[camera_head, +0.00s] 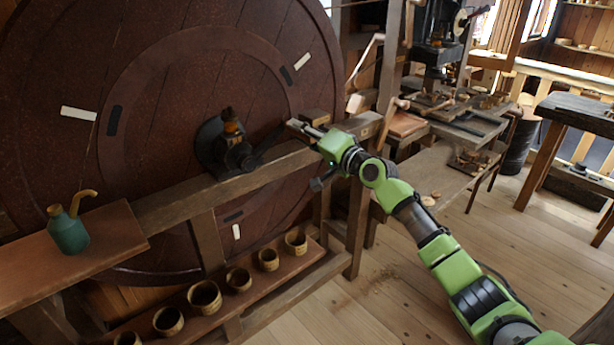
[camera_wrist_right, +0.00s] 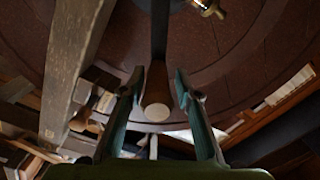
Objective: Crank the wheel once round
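The wheel (camera_head: 190,75) is a big dark red-brown disc standing upright on the left of the head view, with pale and dark marks on its face. A black crank arm (camera_head: 272,138) runs from its dark hub (camera_head: 215,150) rightward to my right gripper (camera_head: 302,128). In the right wrist view, the wooden crank handle (camera_wrist_right: 156,92), with a pale round end, lies between the two fingers of my right gripper (camera_wrist_right: 159,76). The fingers are apart, with gaps showing on both sides of the handle. In the head view the gripper hides the handle. My left gripper is not in view.
A wooden rail (camera_head: 225,190) crosses in front of the wheel, just below the crank. A teal oil can (camera_head: 69,234) stands on a board at left. Several wooden cups sit on a low shelf (camera_head: 222,309). A workbench (camera_head: 445,160) stands right of the wheel. Floor at right is mostly clear.

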